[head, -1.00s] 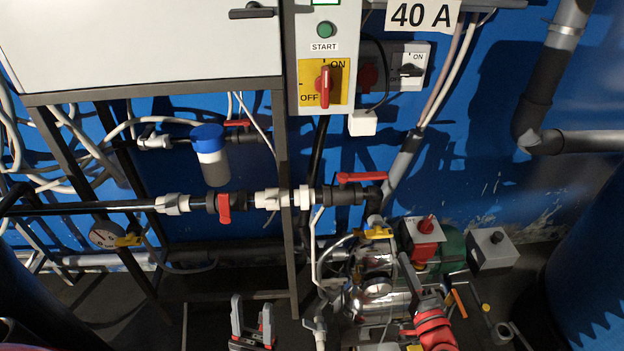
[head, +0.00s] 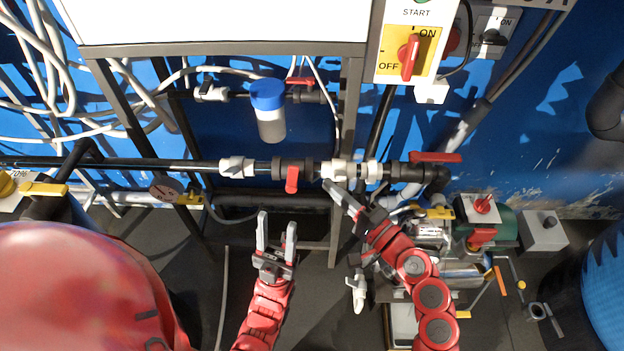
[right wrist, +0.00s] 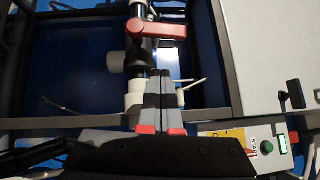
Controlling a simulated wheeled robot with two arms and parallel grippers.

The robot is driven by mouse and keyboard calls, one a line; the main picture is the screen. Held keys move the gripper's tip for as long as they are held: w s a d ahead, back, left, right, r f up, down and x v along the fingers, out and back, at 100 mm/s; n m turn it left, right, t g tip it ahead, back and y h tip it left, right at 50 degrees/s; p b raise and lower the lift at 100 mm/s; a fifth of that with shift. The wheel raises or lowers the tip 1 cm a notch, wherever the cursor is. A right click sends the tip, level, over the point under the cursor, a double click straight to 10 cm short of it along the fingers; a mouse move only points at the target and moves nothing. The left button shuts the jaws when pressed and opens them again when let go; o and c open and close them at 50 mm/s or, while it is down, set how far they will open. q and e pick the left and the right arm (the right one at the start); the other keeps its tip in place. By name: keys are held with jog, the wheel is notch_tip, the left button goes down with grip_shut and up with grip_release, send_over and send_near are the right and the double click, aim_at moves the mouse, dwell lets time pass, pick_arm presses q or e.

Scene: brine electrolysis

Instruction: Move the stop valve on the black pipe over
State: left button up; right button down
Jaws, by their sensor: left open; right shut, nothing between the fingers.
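The black pipe (head: 140,162) runs level across the head view under the cabinet. Its stop valve has a red handle (head: 292,179) that hangs down from a dark body between white unions. A red handle (right wrist: 157,29) on the pipe also shows beyond the fingertips in the right wrist view. My right gripper (head: 332,188) is shut and empty, its tips by the white union just right of the valve; contact cannot be told. My left gripper (head: 276,228) is open and empty, below the valve handle and apart from it.
Another red-handled valve (head: 435,157) sits at the pipe's right end. A dark frame post (head: 347,110) stands behind the right gripper's side of the pipe. A blue-capped filter (head: 270,112) hangs above the valve. A pump (head: 432,236) stands at lower right.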

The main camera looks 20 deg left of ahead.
aim_at(292, 180)
jog(key=shift+s+a+r+p, duration=0.1)
jog(key=shift+a+p, duration=0.1)
jog(key=shift+a, duration=0.6)
jog(key=shift+s+a+r+p, duration=0.15)
jog(key=shift+a+p, duration=0.1)
jog(key=shift+a, duration=0.5)
jog(key=shift+s+a+r+p, duration=0.1)
jog(key=shift+a+p, duration=0.1)
jog(key=shift+a, duration=0.6)
jog(key=p, duration=0.2)
jog(key=a+n+h+p, duration=0.1)
jog(key=shift+s+r+g+p, duration=0.15)
jog(key=shift+r+g+p, duration=0.15)
jog(key=shift+r+p, duration=0.05)
